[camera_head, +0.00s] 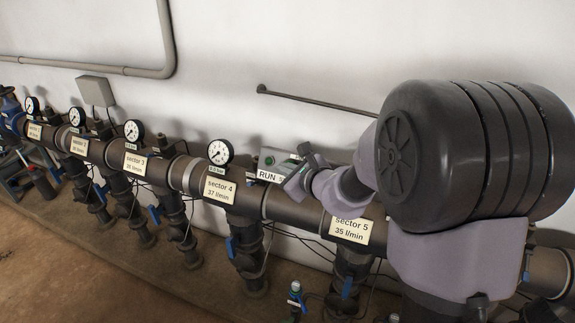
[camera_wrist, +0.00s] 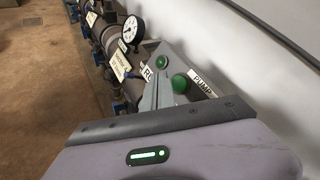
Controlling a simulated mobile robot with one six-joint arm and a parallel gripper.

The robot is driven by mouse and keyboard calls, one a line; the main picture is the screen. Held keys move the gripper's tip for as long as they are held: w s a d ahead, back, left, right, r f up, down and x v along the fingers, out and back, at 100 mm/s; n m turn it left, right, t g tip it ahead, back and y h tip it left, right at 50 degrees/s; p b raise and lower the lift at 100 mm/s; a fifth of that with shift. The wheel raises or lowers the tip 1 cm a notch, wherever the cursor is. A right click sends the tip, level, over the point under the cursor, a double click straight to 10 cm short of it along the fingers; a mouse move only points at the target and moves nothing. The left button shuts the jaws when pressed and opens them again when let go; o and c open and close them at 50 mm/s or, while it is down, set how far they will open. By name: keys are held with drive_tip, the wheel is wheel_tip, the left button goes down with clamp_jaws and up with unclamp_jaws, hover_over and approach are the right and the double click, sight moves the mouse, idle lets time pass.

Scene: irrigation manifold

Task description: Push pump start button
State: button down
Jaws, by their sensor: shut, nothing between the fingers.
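The pump control box (camera_head: 272,160) is a small grey-green box on the pipe, with a RUN label below it in the head view. In the wrist view it carries a large green round button (camera_wrist: 180,83) and a smaller green round piece (camera_wrist: 162,62), beside a PUMP label (camera_wrist: 203,86). My gripper (camera_head: 290,187) is shut and empty, at the right front of the box, partly covering it in the head view. In the wrist view its fingers (camera_wrist: 158,82) reach up just left of the large button. I cannot tell whether they touch it.
A brown horizontal pipe (camera_head: 285,208) runs across the view, with several gauges, such as the sector 4 gauge (camera_head: 220,152), and sector labels. Vertical pipes with blue valve handles hang below. A white wall stands behind, with a thin rail (camera_head: 315,101). Open floor (camera_head: 110,280) lies in front.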

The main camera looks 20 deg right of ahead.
drive_tip(key=shift+w+d+f, duration=0.5)
drive_tip(key=shift+w, duration=0.1)
idle(1.6)
drive_tip(key=shift+w+d+f+b, duration=0.2)
drive_tip(key=shift+w+b, duration=0.1)
drive_tip(key=shift+b, duration=0.05)
drive_tip(key=shift+w+d+f, duration=0.25)
drive_tip(key=shift+w+f, duration=0.05)
drive_tip(key=shift+w, duration=0.05)
idle(0.9)
idle(0.4)
drive_tip(key=shift+s+a+r+b, duration=0.3)
drive_tip(key=shift+s+a+r, duration=0.2)
drive_tip(key=shift+s, duration=0.15)
drive_tip(key=s, duration=0.1)
drive_tip(key=s+a+r, duration=0.2)
drive_tip(key=shift+s+a+r, duration=0.25)
